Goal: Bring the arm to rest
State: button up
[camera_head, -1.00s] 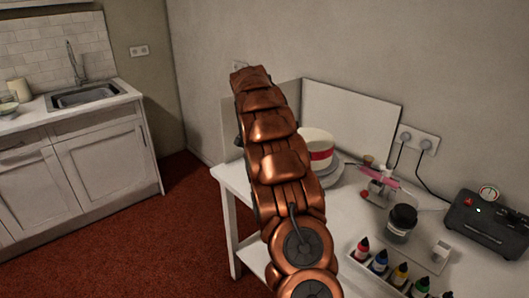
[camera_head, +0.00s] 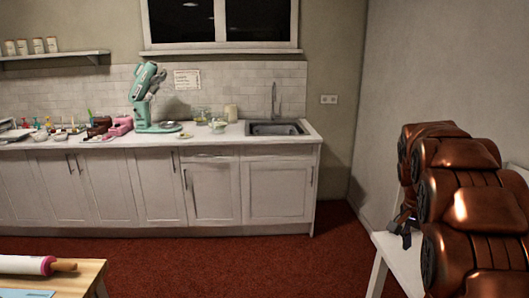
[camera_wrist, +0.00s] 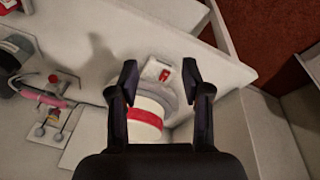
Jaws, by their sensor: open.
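My gripper (camera_wrist: 160,75) shows in the wrist view with its two dark fingers spread apart and nothing between the tips. A white cake with a red band (camera_wrist: 146,118) is seen beyond and between the fingers, partly hidden by them and the gripper body. A grey turntable (camera_wrist: 158,92) shows at its edge. In the head view my copper arm fills the right side, and a dark part of the gripper (camera_head: 404,224) shows beside it over the white table (camera_head: 400,262). The cake is not visible in the head view.
A pink airbrush (camera_wrist: 42,97) lies left in the wrist view. A small red and white item (camera_wrist: 163,73) is near the turntable. The head view shows a counter with a sink (camera_head: 275,128) and teal mixer (camera_head: 150,100), a rolling pin (camera_head: 30,265), and open red floor (camera_head: 230,265).

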jog(key=s+a+n+y+p, duration=0.15)
jog(key=s+a+n, duration=0.55)
jog(key=s+a, duration=0.9)
jog(key=s+a+f+n, duration=0.1)
jog(key=s+a+n, duration=0.2)
jog(key=s, duration=0.5)
jog(key=s+a+f+n+g, duration=0.1)
jog(key=s+a+f+n, duration=0.1)
jog(key=s+a, duration=0.4)
jog(key=shift+s+a+f+n+y, duration=0.25)
jog(key=shift+s+n+y, duration=0.2)
jog(key=shift+s, duration=0.55)
jog(key=shift+c, duration=0.6)
